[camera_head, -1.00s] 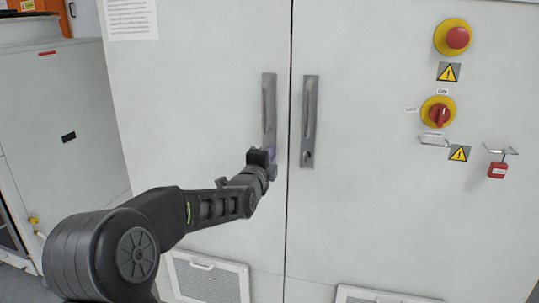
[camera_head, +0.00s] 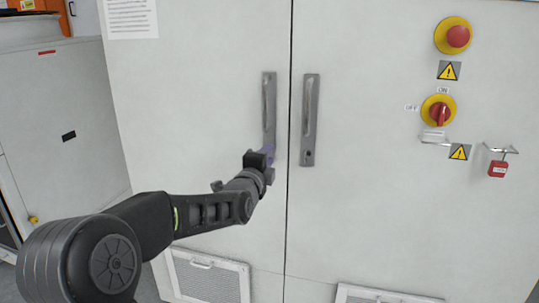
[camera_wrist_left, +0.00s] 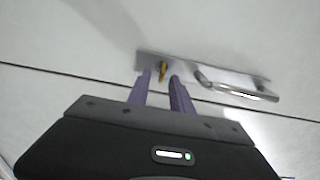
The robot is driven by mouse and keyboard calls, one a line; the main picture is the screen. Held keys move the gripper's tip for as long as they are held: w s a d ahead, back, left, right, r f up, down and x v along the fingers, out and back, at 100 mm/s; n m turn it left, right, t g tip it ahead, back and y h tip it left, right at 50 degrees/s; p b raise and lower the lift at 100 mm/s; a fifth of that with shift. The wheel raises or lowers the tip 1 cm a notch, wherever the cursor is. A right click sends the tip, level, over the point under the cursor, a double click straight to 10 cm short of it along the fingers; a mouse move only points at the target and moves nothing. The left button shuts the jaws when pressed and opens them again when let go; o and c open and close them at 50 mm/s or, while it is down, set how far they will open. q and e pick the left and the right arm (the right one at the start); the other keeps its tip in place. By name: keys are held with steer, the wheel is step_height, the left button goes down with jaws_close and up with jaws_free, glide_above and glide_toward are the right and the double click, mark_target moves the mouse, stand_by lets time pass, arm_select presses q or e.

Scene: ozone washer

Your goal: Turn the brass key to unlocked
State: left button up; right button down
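The brass key (camera_wrist_left: 162,68) sits in the lock end of the left door's metal handle plate (camera_head: 269,105). My left gripper (camera_head: 271,152) is at the lower end of that plate in the head view and hides the key there. In the left wrist view, the two purple fingers of my left gripper (camera_wrist_left: 160,76) are apart, with the key showing between their tips. I cannot tell whether either finger touches the key. The handle plate (camera_wrist_left: 205,75) also shows in the wrist view, with its bar to the right of the key. My right gripper is not in view.
A second handle plate (camera_head: 310,120) is close by on the right door. A red emergency button (camera_head: 458,37), a red rotary switch (camera_head: 439,115) and a red padlock (camera_head: 497,169) are farther right. Vent grilles (camera_head: 210,278) are low on the doors.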

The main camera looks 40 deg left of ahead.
arm_select(q)
steer(key=v, duration=0.5)
steer(key=shift+s, duration=0.15)
stand_by(0.3)
steer(key=s+d+f+n+g+h+p, duration=0.3)
steer(key=d+f+n, duration=0.55)
steer(key=f, duration=0.65)
steer(key=d+f+n+g+h+p, duration=0.1)
steer(key=d+f+n+g+h, duration=0.4)
steer(key=d+f, duration=0.85)
steer(key=s+d+f+n+g+p, duration=0.1)
steer(key=s+d+f+g+p, duration=0.1)
steer(key=s+d+f, duration=0.3)
steer(key=s+d+f+g+h+p, duration=0.1)
steer(key=s+d+f, duration=0.5)
steer(key=s, duration=0.7)
steer(key=s+d+f+n+g+h+p, duration=0.1)
steer(key=s+d+f+g+p, duration=0.2)
steer(key=s, duration=0.6)
step_height(320, 180, down, 3)
steer(key=shift+d+r+n+g, duration=0.2)
steer(key=shift+d+n+g, duration=0.15)
steer(key=shift+d+g, duration=0.9)
